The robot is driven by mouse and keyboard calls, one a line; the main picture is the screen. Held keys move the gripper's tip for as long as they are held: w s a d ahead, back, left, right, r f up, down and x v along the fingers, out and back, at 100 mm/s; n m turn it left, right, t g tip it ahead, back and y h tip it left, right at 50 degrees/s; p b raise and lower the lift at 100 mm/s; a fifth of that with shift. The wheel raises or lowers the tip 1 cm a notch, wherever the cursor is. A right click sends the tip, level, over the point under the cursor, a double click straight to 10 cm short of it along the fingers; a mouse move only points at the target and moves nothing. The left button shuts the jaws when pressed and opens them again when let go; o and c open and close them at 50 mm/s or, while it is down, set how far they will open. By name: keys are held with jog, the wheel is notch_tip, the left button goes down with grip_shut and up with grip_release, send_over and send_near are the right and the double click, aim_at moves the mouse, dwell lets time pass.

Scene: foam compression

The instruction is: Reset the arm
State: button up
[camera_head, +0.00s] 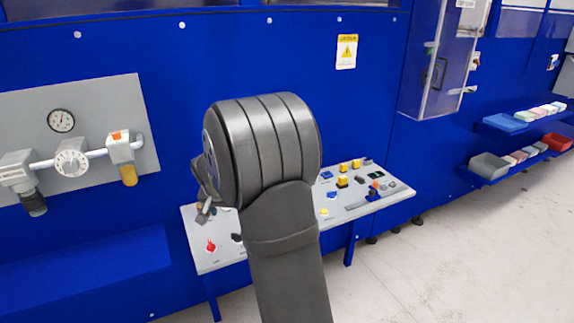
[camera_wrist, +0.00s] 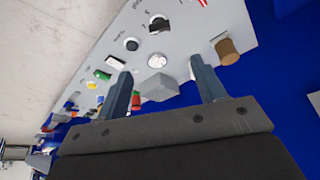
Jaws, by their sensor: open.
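My arm rises through the middle of the head view and hides part of the grey control panel (camera_head: 340,200) behind it. My gripper (camera_wrist: 162,82) shows in the wrist view with its two fingers spread apart and nothing between them. Beyond the fingers in that view is the control panel (camera_wrist: 200,22) with knobs and buttons, including a white round knob (camera_wrist: 157,61) and a brown cylinder (camera_wrist: 227,51) near the panel's edge. In the head view only a small part of the gripper (camera_head: 203,208) shows at the left of my arm, over the panel.
A gauge and valve assembly (camera_head: 72,160) is on the blue wall at left. A clear-doored cabinet (camera_head: 440,70) stands at right. Blue shelves with bins (camera_head: 489,166) are at far right. The pale floor (camera_head: 450,260) at lower right is clear.

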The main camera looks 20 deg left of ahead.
jog(key=x, duration=1.6)
jog(key=shift+w+f, duration=0.3)
jog(key=shift+r, duration=0.1)
jog(key=v, duration=1.8)
jog(key=x, duration=1.8)
jog(key=shift+f, duration=0.3)
jog(key=shift+r+n, duration=0.25)
jog(key=shift+n, duration=0.25)
jog(key=v, duration=1.7)
jog(key=shift+w+a+f+m+h, duration=0.15)
jog(key=shift+w+f+m, duration=0.15)
jog(key=shift+f+m, duration=0.3)
jog(key=shift+w+a+f+m+h, duration=0.1)
jog(key=shift+w+f+m, duration=0.25)
jog(key=shift+f, duration=0.35)
jog(key=shift+w+a+f+m+h, duration=0.15)
jog(key=shift+w+f+m, duration=0.15)
jog(key=shift+f+m, duration=0.3)
